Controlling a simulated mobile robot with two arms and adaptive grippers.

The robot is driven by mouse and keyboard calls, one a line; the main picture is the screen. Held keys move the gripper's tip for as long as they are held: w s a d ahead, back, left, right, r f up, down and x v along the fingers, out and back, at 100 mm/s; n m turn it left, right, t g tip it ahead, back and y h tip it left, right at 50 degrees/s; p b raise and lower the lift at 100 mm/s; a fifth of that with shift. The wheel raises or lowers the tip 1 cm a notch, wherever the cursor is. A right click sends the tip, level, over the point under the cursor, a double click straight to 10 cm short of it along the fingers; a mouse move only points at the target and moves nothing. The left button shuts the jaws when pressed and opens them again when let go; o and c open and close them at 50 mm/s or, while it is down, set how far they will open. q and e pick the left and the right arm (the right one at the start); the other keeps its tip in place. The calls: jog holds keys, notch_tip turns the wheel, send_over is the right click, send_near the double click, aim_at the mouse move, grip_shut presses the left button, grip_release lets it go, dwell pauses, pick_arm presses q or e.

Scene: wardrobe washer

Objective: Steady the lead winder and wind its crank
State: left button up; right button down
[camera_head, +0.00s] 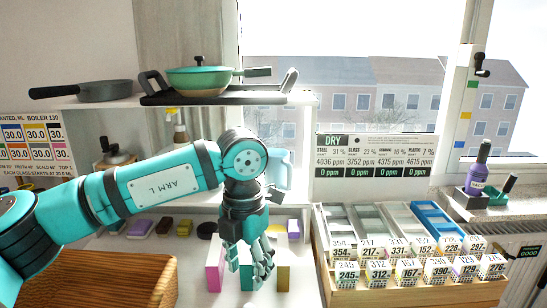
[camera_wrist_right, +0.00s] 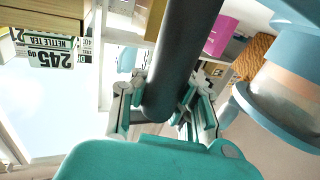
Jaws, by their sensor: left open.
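I cannot make out the lead winder or its crank for certain in either view. In the head view my left gripper (camera_head: 252,272) hangs fingers down, open, in front of coloured blocks on the low shelf. The forearm comes in from the left and hides what is behind it. A pale blue handle-shaped part (camera_head: 281,168) shows just behind my left wrist. In the right wrist view my right gripper (camera_wrist_right: 166,112) has its fingers apart on either side of a thick dark grey cylinder (camera_wrist_right: 183,50). Whether they press on it is unclear. My right gripper is not visible in the head view.
A pink block (camera_head: 214,266) and a yellow block (camera_head: 283,270) flank my left gripper. A labelled wooden rack (camera_head: 415,292) stands to the right. A pan (camera_head: 200,78) sits on the upper shelf.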

pick_arm(q)
send_over(249, 306)
notch_tip(249, 306, down, 6)
jog(key=shift+r, duration=0.25)
jog(key=shift+f, duration=4)
jog(key=c, duration=0.7)
